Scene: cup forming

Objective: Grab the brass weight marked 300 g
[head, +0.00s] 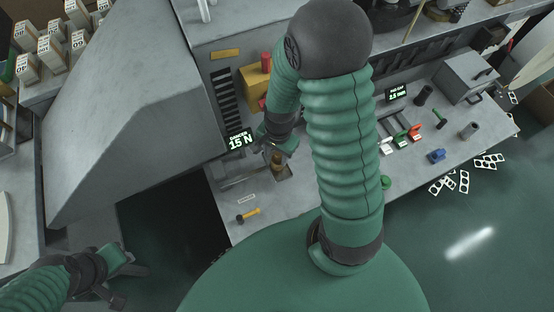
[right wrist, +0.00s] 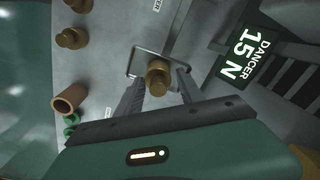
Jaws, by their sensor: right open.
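A brass weight (right wrist: 158,78) stands between the two fingers of my right gripper (right wrist: 160,80) in the right wrist view, with a thin wire frame around it. The fingers are apart, one on each side of it; I cannot tell if either touches it. In the head view the same weight (head: 279,168) shows just below my right gripper (head: 275,150), partly hidden by it. Two more brass weights, one at the left (right wrist: 72,38) and one at the top edge (right wrist: 78,6), show in the right wrist view. No 300 g marking is legible. My left gripper (head: 124,281) is open and empty at the lower left.
A brown hollow cylinder (right wrist: 70,100) lies near the weights. A yellow-handled tool (head: 248,215) lies at the bench's front. A grey box (head: 466,76) stands at the far right.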

